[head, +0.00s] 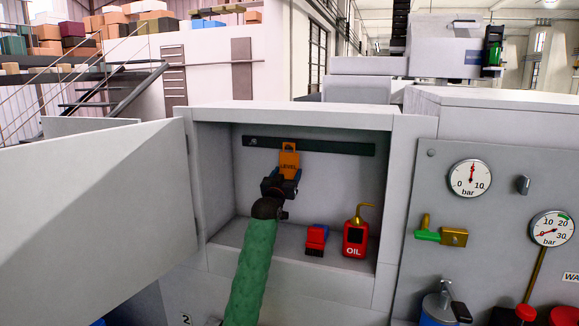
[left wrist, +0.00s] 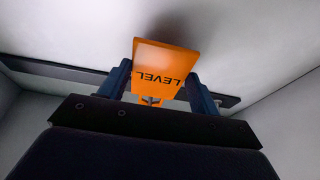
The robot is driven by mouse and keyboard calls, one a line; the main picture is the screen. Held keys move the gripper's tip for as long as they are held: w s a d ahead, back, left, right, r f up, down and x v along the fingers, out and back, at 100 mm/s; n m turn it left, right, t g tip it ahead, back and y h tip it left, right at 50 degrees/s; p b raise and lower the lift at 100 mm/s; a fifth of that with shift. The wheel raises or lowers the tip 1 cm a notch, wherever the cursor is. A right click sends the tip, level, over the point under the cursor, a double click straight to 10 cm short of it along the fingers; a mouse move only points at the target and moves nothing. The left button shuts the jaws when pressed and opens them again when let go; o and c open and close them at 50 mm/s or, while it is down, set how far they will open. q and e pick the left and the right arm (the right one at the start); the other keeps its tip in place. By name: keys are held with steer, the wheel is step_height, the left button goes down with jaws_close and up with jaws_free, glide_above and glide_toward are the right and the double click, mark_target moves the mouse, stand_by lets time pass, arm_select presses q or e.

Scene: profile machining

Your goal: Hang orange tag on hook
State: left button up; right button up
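The orange tag (head: 289,160), marked LEVEL, is upright inside the open cabinet, in front of the dark strip on its back wall. My left gripper (head: 285,180) is shut on the tag's lower part. In the left wrist view the tag (left wrist: 165,68) stands between the two blue-grey fingers (left wrist: 160,92), its lettering upside down. A small hook-like shape (head: 252,141) shows at the strip's left end. Any hook behind the tag is hidden, and I cannot tell whether the tag touches the strip. My right gripper is not in view.
A red oil can (head: 355,236) and a red-and-blue object (head: 317,239) stand on the cabinet floor, right of my arm. The open cabinet door (head: 95,205) fills the left. A panel with gauges (head: 470,178) and a valve (head: 440,235) is at the right.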

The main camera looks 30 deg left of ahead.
arm_select(q)
steer(key=shift+c, duration=0.2)
steer(key=shift+r+p, duration=0.45)
steer(key=shift+r, duration=0.2)
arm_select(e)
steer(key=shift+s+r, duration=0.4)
arm_select(q)
steer(key=shift+s, duration=0.1)
steer(key=shift+s+d+p, duration=0.2)
steer(key=shift+s+p, duration=0.05)
steer(key=shift+s, duration=0.6)
steer(key=shift+s+d+p, duration=0.2)
steer(key=shift+s, duration=0.6)
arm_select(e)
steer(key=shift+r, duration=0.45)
arm_select(q)
steer(key=s, duration=0.1)
steer(key=s+d, duration=0.1)
steer(key=s, duration=0.1)
steer(key=shift+s+p, duration=0.2)
steer(key=shift+p, duration=0.2)
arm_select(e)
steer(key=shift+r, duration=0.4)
